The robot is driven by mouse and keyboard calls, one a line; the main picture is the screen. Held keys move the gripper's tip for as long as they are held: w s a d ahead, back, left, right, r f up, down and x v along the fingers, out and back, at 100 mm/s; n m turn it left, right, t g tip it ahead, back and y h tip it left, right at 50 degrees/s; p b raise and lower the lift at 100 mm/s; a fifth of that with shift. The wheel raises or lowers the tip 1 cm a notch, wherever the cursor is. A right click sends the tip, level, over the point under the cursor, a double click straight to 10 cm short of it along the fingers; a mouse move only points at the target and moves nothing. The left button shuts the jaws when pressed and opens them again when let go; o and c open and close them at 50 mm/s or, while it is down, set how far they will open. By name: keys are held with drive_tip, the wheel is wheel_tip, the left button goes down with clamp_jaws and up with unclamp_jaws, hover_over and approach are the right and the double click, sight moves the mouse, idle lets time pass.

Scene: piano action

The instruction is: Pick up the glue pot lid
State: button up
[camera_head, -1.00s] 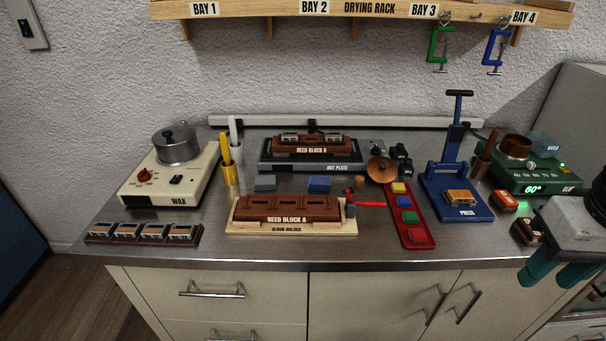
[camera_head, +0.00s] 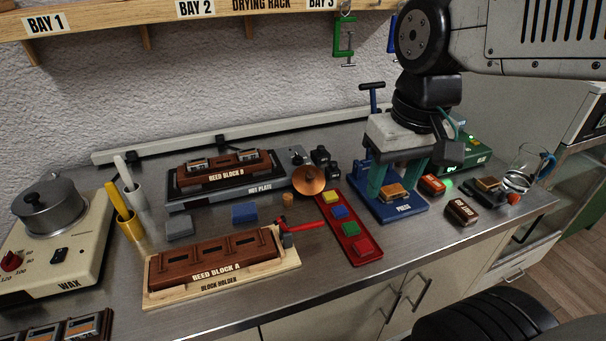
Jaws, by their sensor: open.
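The copper glue pot lid (camera_head: 309,181) is a round disc with a small knob, lying at the right front corner of the hot plate, left of the press.
A red tray (camera_head: 362,248) with coloured blocks lies just in front of the lid. Small black items (camera_head: 322,160) stand close behind it. The hot plate (camera_head: 182,190) with Reed Block B is to its left. A glass jug (camera_head: 522,168) stands far right.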

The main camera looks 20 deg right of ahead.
drive_tip(key=w+a+f+m, duration=0.1)
drive_tip(key=w, duration=1.1)
drive_tip(key=m+g+y, duration=0.1)
approach(311, 174)
drive_tip(key=f, duration=0.5)
drive_tip(key=a+f, duration=0.1)
drive_tip(key=f, duration=0.1)
drive_tip(key=shift+f, duration=0.85)
clamp_jaws()
